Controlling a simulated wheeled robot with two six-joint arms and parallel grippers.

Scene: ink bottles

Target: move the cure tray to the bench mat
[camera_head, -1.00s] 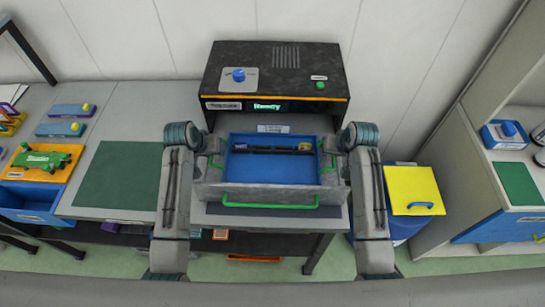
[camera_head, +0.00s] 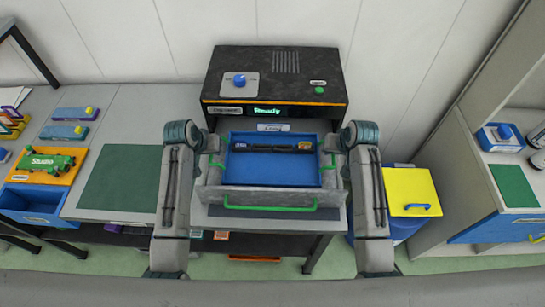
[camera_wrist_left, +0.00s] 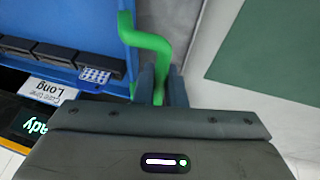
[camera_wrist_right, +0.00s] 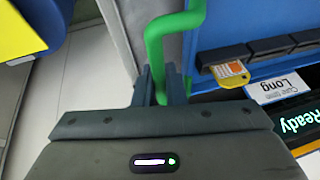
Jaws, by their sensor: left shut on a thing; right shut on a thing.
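The blue cure tray (camera_head: 272,172) is at the open front of the black curing oven, over its grey drawer (camera_head: 270,197). It looks level. A dark slotted bar (camera_head: 272,146) crosses its back, with small chips at its ends. My left gripper (camera_wrist_left: 160,82) is shut on the tray's left green handle (camera_wrist_left: 150,42). My right gripper (camera_wrist_right: 160,82) is shut on the right green handle (camera_wrist_right: 170,25). The green bench mat (camera_head: 118,178) lies bare on the bench left of the oven. Whether the tray clears the drawer floor everywhere is hard to tell.
The oven (camera_head: 275,75) shows "Ready". A yellow-lidded blue bin (camera_head: 412,188) stands right of the oven. Another green mat (camera_head: 514,185) lies on the right shelf.

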